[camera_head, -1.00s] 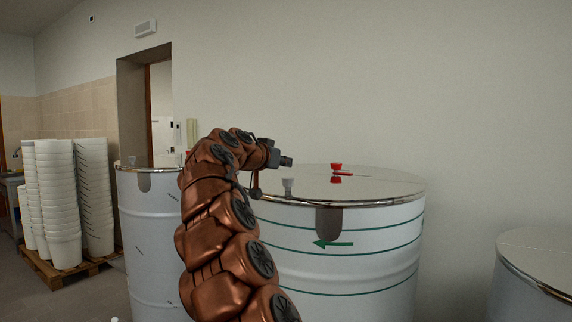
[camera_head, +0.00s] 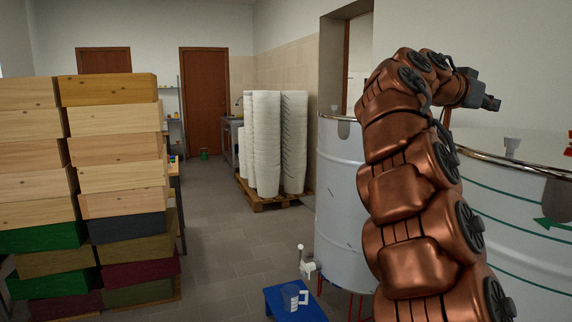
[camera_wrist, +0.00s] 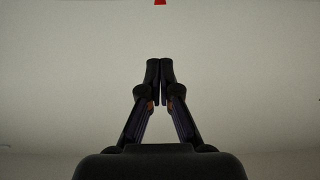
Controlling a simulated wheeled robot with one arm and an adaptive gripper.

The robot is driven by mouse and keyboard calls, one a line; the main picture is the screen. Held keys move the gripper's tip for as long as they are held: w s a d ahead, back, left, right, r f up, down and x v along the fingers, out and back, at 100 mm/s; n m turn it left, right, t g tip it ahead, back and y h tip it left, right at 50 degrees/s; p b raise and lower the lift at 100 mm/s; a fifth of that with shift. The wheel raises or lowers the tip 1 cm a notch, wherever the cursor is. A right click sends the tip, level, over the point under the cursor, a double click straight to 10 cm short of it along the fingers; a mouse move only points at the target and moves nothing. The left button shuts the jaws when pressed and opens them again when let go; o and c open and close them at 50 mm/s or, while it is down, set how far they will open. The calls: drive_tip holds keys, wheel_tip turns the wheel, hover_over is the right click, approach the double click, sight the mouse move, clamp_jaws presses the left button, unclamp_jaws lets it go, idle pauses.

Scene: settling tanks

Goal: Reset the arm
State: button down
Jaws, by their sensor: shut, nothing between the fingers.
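My gripper (camera_wrist: 160,66) shows in the wrist view with its two dark fingertips together and nothing between them. Behind it is only a plain pale surface. In the head view my copper arm rises on the right and bends over at the top. Its dark wrist end points right, beside the large steel tank (camera_head: 510,225); the fingers are too small to make out well there. A small red thing (camera_wrist: 160,2) shows at the top edge of the wrist view.
A steel tank (camera_head: 338,200) stands left of my arm, with a blue stool (camera_head: 285,302) by its tap. Stacked white buckets (camera_head: 266,140) stand on a wooden pallet (camera_head: 262,198). Stacked wooden boxes (camera_head: 120,150) fill the left. The tiled floor (camera_head: 225,240) between is clear.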

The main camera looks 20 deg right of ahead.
drive_tip(key=shift+f, duration=0.1)
drive_tip(key=s+a+f+n+y, duration=0.3)
drive_tip(key=a+f+y, duration=0.1)
drive_tip(key=a+f, duration=0.5)
drive_tip(key=s+a+f+n+y, duration=0.3)
drive_tip(key=a+f, duration=0.3)
drive_tip(key=f, duration=0.5)
drive_tip(key=s+a+f+n+y, duration=0.3)
drive_tip(key=a+f+y, duration=0.1)
drive_tip(key=a+f, duration=0.5)
drive_tip(key=s+a+f+n+g+y, duration=0.2)
drive_tip(key=s+a+f+n, duration=0.6)
drive_tip(key=s+a+f, duration=0.9)
drive_tip(key=a+f+y, duration=0.1)
drive_tip(key=a+y, duration=0.1)
drive_tip(key=shift+g+y+p, duration=0.3)
